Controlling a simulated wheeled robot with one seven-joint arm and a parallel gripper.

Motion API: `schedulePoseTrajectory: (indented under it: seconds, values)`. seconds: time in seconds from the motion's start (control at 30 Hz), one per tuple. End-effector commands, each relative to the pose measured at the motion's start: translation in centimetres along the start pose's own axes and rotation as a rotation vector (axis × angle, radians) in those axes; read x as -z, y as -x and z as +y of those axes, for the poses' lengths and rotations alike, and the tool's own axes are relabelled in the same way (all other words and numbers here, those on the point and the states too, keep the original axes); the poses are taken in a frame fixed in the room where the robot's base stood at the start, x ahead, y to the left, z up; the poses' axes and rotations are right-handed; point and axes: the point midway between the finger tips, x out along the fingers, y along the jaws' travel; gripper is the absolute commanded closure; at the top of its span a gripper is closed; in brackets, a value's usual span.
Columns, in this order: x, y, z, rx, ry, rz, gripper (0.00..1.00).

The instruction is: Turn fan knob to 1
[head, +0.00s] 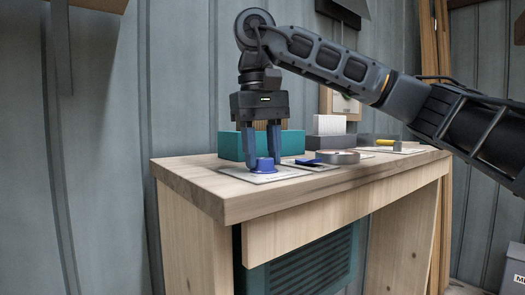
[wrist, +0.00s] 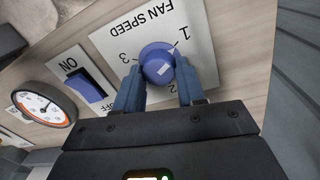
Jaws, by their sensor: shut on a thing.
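The blue fan knob (head: 264,165) stands on a pale panel at the left end of the wooden bench top. In the wrist view the knob (wrist: 157,60) sits on a white FAN SPEED plate (wrist: 113,42) marked 1, 2 and 3. The 1 is at upper right, the 3 at left and the 2 below, near the right finger. A white mark shows on the knob's face; I cannot tell surely which number it points to. My gripper (head: 263,161) points down and is shut on the knob, one finger on each side (wrist: 159,80).
A blue ON/OFF rocker switch (wrist: 90,86) and a round dial (wrist: 41,104) lie left of the knob in the wrist view. On the bench (head: 218,186), a teal box (head: 230,145) stands behind my gripper. A grey disc-shaped thing (head: 338,157) lies to the right.

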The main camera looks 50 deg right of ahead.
Motion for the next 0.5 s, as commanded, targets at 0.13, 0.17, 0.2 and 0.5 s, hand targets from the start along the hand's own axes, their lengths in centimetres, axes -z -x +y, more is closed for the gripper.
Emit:
schedulePoseTrajectory:
  seconds: [0.13,0.17,0.2,0.5]
  values:
    - [0.01,0.02,-0.01,0.0,0.032,0.004,0.91]
    - [0.01,0.02,-0.01,0.0,0.036,0.004,0.91]
    - [0.01,0.01,-0.02,0.0,0.039,0.004,0.91]
    - [0.0,0.01,-0.02,0.0,0.046,0.004,0.91]
